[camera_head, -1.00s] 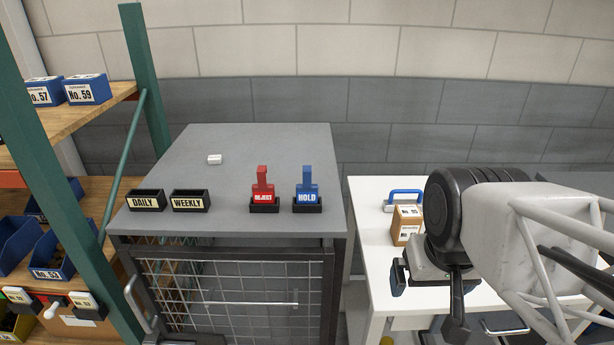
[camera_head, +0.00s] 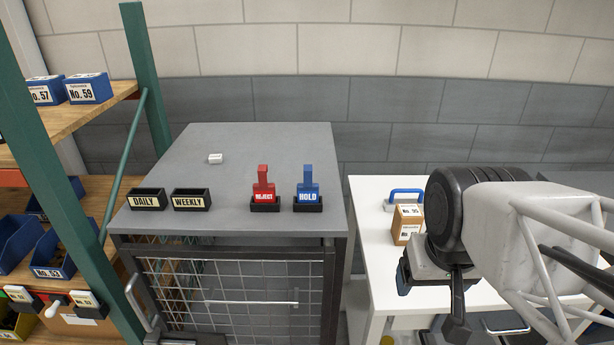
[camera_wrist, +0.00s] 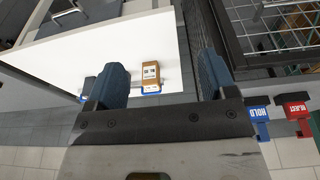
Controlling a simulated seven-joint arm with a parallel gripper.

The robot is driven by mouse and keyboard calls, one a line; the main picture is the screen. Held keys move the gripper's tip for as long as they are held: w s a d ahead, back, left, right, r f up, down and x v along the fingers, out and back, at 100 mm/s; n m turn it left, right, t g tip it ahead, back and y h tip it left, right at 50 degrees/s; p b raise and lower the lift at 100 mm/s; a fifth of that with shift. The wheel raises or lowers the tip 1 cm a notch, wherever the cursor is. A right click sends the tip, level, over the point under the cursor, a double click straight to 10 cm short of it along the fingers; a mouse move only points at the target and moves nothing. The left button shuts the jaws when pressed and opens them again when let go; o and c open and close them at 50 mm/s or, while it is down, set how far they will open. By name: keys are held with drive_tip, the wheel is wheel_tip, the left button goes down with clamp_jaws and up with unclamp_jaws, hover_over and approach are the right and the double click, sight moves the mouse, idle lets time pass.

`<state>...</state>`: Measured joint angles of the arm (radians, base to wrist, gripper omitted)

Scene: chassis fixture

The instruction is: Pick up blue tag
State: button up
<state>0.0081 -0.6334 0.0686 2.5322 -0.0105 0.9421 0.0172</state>
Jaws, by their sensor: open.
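The blue tag (camera_head: 308,185), lettered HOLD, stands upright in a black holder (camera_head: 308,206) near the front right of the grey cabinet top. It also shows at the right in the wrist view (camera_wrist: 259,114), beyond the right finger. The red tag (camera_head: 264,185), lettered REJECT, stands in its own holder just left of the blue one. My gripper (camera_wrist: 165,78) is open and empty, its two blue-padded fingers apart. In the head view my arm is at the right over the white table, well clear of the blue tag; the fingertips are mostly hidden there.
A small white object (camera_head: 215,158) lies further back. A green-post shelf (camera_head: 62,170) stands left.

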drive_tip(key=c, duration=0.5)
drive_tip(key=w+a+f+m+g+y, duration=0.2)
drive_tip(key=w+a+m+g+y, duration=0.15)
drive_tip(key=a+m+y, duration=0.2)
drive_tip(key=m+y, duration=1.2)
approach(308, 187)
drive_tip(key=a, duration=0.2)
drive_tip(key=a+f, duration=0.1)
drive_tip(key=shift+s+a+f+t, duration=0.1)
drive_tip(key=shift+s+a+t, duration=0.15)
drive_tip(key=shift+a, duration=0.15)
drive_tip(key=shift+w+d+y, duration=0.1)
drive_tip(key=shift+w+y, duration=0.25)
drive_tip(key=shift+w, duration=0.1)
